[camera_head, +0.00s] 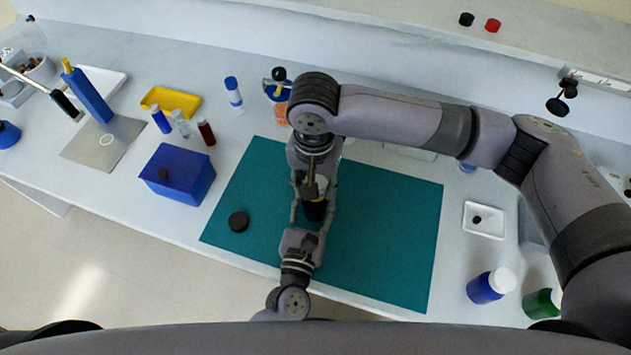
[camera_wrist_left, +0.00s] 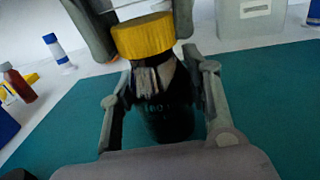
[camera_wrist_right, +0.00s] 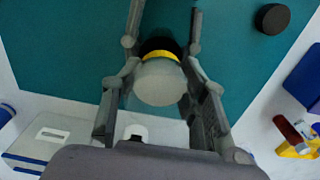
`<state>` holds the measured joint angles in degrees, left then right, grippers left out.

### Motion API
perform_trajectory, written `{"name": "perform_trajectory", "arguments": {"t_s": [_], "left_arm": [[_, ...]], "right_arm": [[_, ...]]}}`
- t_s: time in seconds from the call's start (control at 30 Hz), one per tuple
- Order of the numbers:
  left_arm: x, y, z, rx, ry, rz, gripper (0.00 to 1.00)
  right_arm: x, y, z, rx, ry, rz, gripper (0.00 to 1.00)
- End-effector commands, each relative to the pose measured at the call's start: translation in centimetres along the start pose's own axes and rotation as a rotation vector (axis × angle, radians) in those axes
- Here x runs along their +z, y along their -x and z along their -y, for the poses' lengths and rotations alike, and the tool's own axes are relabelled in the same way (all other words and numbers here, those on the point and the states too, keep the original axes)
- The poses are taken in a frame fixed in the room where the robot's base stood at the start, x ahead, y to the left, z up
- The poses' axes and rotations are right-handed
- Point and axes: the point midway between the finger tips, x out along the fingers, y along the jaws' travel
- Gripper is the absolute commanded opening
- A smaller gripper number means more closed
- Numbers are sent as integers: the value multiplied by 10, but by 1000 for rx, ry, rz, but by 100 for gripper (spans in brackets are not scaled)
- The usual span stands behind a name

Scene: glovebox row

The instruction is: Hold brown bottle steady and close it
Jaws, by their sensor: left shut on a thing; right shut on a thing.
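The brown bottle (camera_head: 315,211) looks almost black and stands upright over the teal mat (camera_head: 385,240). In the left wrist view its dark body (camera_wrist_left: 160,118) carries a pale label, with a yellow cap (camera_wrist_left: 143,37) at its top. My left gripper (camera_head: 312,213) is shut around the bottle's body. My right gripper (camera_head: 315,187) comes from above and is shut at the cap. In the right wrist view a pale round top (camera_wrist_right: 160,83) sits between its fingers, with a yellow band and the dark bottle beyond. The arms hide much of the bottle in the head view.
A black round cap (camera_head: 238,221) lies on the mat's left part. A blue box (camera_head: 178,173) stands left of the mat. Small vials (camera_head: 207,132) and a yellow tray (camera_head: 171,102) are behind it. A blue bottle (camera_head: 485,288) stands at the right. The mat's right part is clear.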

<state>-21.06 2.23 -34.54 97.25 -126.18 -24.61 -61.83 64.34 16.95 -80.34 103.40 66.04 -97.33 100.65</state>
Motion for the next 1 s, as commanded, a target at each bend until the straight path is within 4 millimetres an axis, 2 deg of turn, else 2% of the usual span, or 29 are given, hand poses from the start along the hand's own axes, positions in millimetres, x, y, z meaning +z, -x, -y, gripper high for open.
{"name": "perform_trajectory", "arguments": {"t_s": [0.3, 0.5, 0.63, 0.9, 0.93, 1.0], "left_arm": [[-1, 0, 0, -1, 0, -2, 0], [-1, 0, 0, -1, 0, -2, 0], [-1, 0, 0, -2, 0, -2, 0], [-1, 0, 1, -2, 0, -2, 0], [-1, 0, 1, -2, 0, -2, 0], [-1, 0, 1, -2, 0, -2, 0]], "right_arm": [[2, -1, 2, 5, -814, 12, 20], [1, 0, 2, 8, -1203, 10, 20], [0, 0, 2, 9, -1297, 7, 20], [-1, 0, 1, 9, -1303, 5, 20], [-1, 0, 1, 9, -1303, 5, 40], [-1, 0, 1, 9, -1303, 5, 45]]}}
